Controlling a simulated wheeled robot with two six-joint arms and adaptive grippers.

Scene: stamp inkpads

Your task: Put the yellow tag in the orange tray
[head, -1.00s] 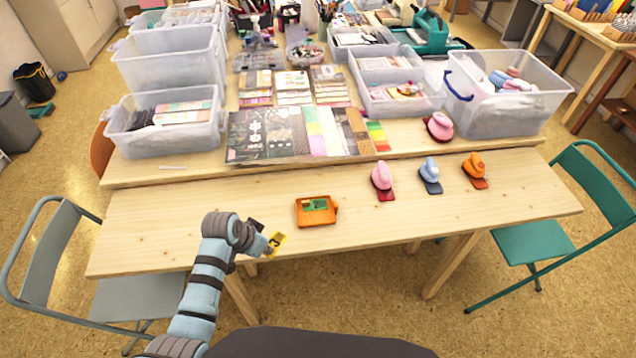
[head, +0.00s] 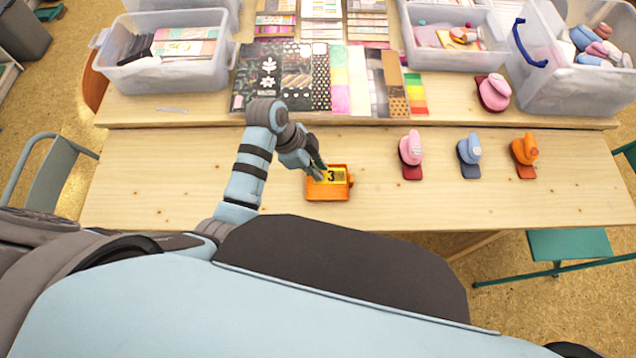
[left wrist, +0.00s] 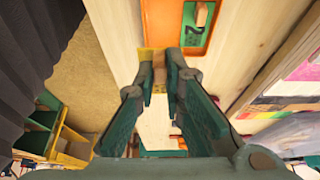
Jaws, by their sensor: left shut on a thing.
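The orange tray (head: 341,194) lies on the wooden table, in front of my left arm's end. A green tag marked 2 lies in it and shows in the left wrist view (left wrist: 197,30). My left gripper (head: 318,169) is shut on the yellow tag (head: 331,175), marked 3. In the head view the tag overlaps the tray and hides the green tag. In the left wrist view the yellow tag (left wrist: 147,53) shows at the fingertips, with the tray (left wrist: 157,24) beyond it. I cannot tell whether the tag touches the tray. My right gripper is not in view.
A pink punch (head: 411,150), a blue punch (head: 469,150) and an orange punch (head: 525,152) stand to the right of the tray. Patterned paper sheets (head: 325,78) and clear bins (head: 170,75) lie behind. The table's left part is clear.

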